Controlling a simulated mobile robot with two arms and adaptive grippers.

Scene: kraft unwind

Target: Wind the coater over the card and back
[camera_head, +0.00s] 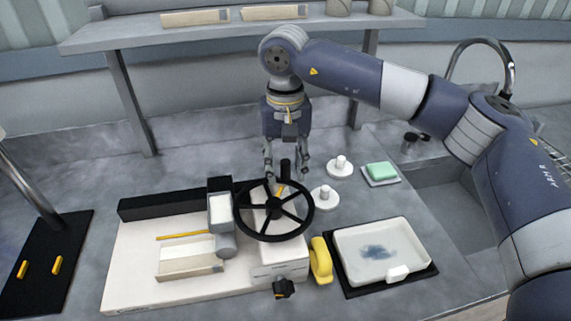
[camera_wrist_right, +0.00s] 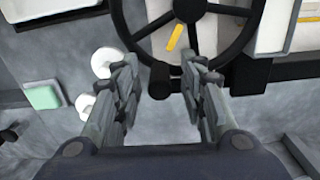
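The coater has a long white bed (camera_head: 130,270), a carriage (camera_head: 221,215) with a grey roller, and a black handwheel (camera_head: 240,222) at its right end. A pale card (camera_head: 188,262) lies on the bed, just left of and in front of the roller. The wheel's upright black handle (camera_head: 286,168) is at its far rim; it also shows in the right wrist view (camera_wrist_right: 160,82). My right gripper (camera_head: 286,172) points down at the handle. Its fingers (camera_wrist_right: 163,95) are open, one on each side of the handle, with gaps visible. My left gripper is not in view.
Right of the coater are a yellow object (camera_head: 320,262), a white tray (camera_head: 350,270) with a dark smear, two white knobbed discs (camera_head: 324,198) and a green block (camera_head: 381,170). A black mat (camera_head: 45,275) lies left. A shelf (camera_head: 140,38) crosses behind.

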